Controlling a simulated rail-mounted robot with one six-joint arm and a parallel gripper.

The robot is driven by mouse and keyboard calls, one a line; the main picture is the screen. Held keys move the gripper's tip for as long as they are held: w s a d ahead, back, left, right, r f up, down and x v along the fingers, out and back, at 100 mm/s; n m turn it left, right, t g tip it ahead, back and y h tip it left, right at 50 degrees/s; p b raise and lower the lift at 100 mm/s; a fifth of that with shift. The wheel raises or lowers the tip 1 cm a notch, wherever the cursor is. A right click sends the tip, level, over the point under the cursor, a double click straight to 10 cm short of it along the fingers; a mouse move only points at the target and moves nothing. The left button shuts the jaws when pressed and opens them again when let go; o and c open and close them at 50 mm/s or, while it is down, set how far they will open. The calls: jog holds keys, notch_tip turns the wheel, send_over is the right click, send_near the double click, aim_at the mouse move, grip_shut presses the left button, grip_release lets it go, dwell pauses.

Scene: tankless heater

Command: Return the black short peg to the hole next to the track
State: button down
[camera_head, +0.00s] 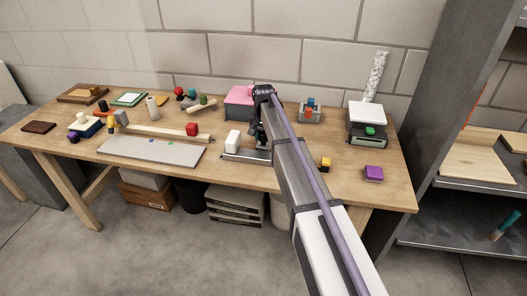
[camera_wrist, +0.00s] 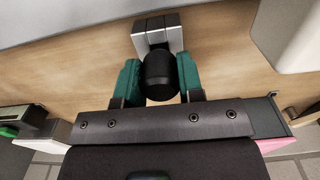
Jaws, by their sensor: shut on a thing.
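The black short peg (camera_wrist: 160,78) is a dark cylinder between the green finger pads of my gripper (camera_wrist: 158,76) in the wrist view. My gripper is shut on it. A grey metal block (camera_wrist: 158,35) with a dark slot lies just beyond the peg. I cannot tell whether the peg touches this block, and I see no open hole. My arm hides much of that area, and the peg is not clear there. I cannot identify the track for certain.
A pink box (camera_head: 239,101) stands behind my gripper. A grey holder (camera_head: 309,114) with coloured pieces and a white-topped box (camera_head: 367,119) stand to the right. A large grey board (camera_head: 150,152) lies left.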

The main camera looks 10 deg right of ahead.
jog(key=shift+f+b, duration=0.65)
jog(key=shift+f, duration=0.1)
dwell(0.4)
jog(key=shift+r, duration=0.1)
jog(key=c, duration=0.7)
grip_release()
jog(key=shift+o, duration=0.2)
notch_tip(320, 180, up, 11)
jog(key=p, duration=1.1)
